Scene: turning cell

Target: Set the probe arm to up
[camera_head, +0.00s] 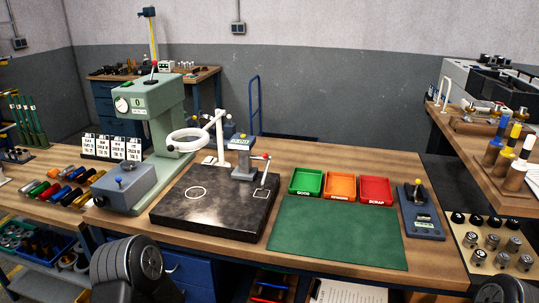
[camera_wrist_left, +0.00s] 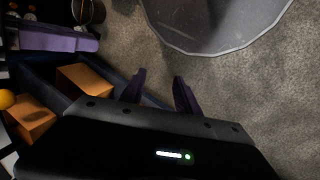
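A gauge stand with a grey-blue body (camera_head: 243,160) and a small display (camera_head: 240,142) stands at the back of the black surface plate (camera_head: 205,228). A thin lever with a red tip (camera_head: 265,157) slants up from a small pale block at the plate's right side. It may be the probe arm, but its setting is too small to tell. My left gripper (camera_wrist_left: 159,80) shows in the left wrist view, its two purple fingers apart with nothing between them. It is over the floor, away from the plate. My right gripper is not in view.
A green press (camera_head: 155,115) and a white ring on an arm (camera_head: 190,140) stand left of and behind the plate. Green, orange and red trays (camera_head: 340,186) sit right of it. The green mat (camera_head: 335,235) is clear. Orange boxes (camera_wrist_left: 85,80) lie in a blue container below.

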